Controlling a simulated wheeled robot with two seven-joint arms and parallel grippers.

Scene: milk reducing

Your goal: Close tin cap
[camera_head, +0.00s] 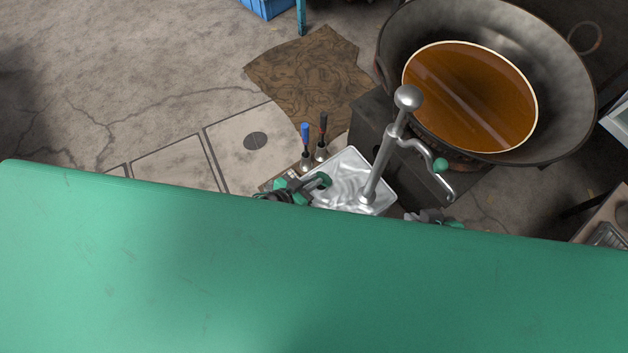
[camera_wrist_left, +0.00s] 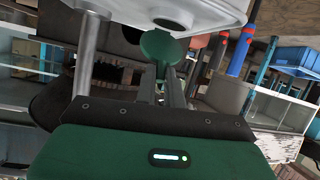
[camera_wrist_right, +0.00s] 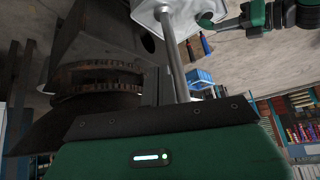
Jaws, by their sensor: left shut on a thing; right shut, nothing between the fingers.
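The tin (camera_head: 335,190) has a shiny pale square top, partly hidden behind the green surface of my body in the head view. A dark round opening (camera_wrist_left: 176,19) shows in its top in the left wrist view. My left gripper (camera_wrist_left: 168,72) is shut on the round green cap (camera_wrist_left: 160,44), just beside the opening. I cannot tell whether the cap touches the tin. The cap also shows in the right wrist view (camera_wrist_right: 205,20). My right gripper (camera_head: 432,217) is shut and empty to the right of the tin, mostly hidden by my body.
A metal pump (camera_head: 384,155) with a green-knobbed crank stands upright on the tin. A large pan (camera_head: 555,80) of brown liquid stands at the back right. The floor at the left is clear.

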